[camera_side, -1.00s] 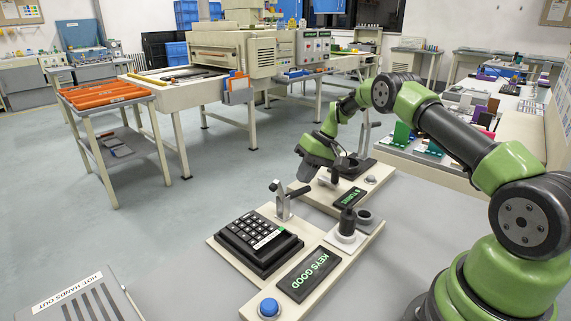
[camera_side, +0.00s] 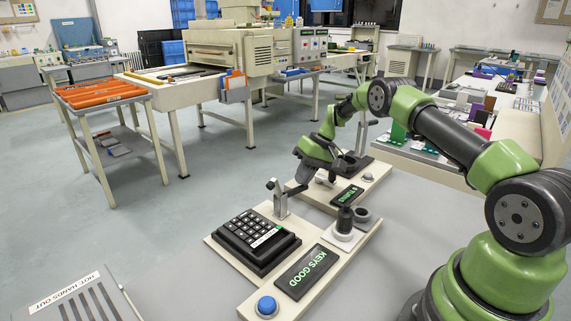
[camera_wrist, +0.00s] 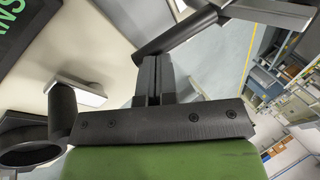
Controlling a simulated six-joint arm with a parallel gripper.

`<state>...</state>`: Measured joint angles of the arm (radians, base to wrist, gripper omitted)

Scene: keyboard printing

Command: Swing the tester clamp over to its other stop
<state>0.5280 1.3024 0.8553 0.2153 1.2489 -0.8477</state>
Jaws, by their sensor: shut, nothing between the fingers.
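The tester clamp (camera_side: 280,204) is a pale metal upright at the back edge of the keypad tester, with a dark pad on its keypad side. The black keypad (camera_side: 256,241) sits in front of it on a cream base. In the wrist view, the clamp's dark handle (camera_wrist: 178,34) runs up right to a grey metal part. My gripper (camera_side: 301,184) is shut and empty, pointing down just behind and right of the clamp. In the wrist view its fingertips (camera_wrist: 151,60) are close to the handle's near end; I cannot tell whether they touch.
A display reading KEYS GOOD (camera_side: 307,272) and a blue button (camera_side: 267,306) are in front. A black knob-like post (camera_side: 345,219) and a dark ring (camera_side: 363,214) stand right of the clamp. A second panel with a green-lettered display (camera_side: 347,195) lies behind. Bare table is at right.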

